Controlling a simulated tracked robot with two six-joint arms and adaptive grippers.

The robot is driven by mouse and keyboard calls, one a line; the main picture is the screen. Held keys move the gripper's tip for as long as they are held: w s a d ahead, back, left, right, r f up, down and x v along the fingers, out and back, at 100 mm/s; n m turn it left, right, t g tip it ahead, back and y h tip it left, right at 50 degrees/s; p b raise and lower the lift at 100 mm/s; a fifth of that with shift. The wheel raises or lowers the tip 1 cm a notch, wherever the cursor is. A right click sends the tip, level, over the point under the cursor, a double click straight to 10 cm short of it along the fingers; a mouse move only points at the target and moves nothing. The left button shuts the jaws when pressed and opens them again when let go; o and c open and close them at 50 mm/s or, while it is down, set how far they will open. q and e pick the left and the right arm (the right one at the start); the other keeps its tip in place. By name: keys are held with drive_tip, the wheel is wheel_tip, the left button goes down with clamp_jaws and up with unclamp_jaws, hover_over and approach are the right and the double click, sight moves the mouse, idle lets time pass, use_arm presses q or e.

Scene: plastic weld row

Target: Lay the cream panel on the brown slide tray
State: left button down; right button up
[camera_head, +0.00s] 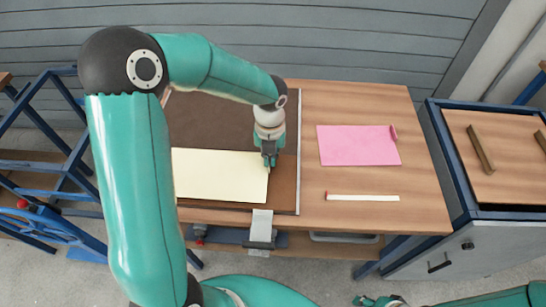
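The cream panel (215,178) lies flat over the front part of the brown slide tray (210,125). Its left end is hidden behind my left arm. My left gripper (269,165) points down at the panel's right end, near the back right corner. Its fingertips look close together there, but I cannot tell whether they hold the panel or only touch it. Part of my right gripper (376,301) shows at the bottom edge; most of it is cut off, and its fingers are unclear.
A pink panel (355,146) with a small upright tab lies on the wooden table right of the tray. A white strip (363,198) with a red end lies in front of it. A grey clamp-like part (261,225) sits at the table's front edge. A blue-framed cart (500,150) stands right.

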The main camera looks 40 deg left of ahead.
use_arm(q)
drive_tip(key=shift+f, duration=0.5)
idle(1.1)
drive_tip(key=c, duration=0.8)
unclamp_jaws()
drive_tip(key=shift+c, duration=0.2)
drive_tip(key=shift+r, duration=0.1)
wheel_tip(320, 180, up, 7)
drive_tip(key=p, duration=0.6)
drive_tip(key=shift+s, duration=0.1)
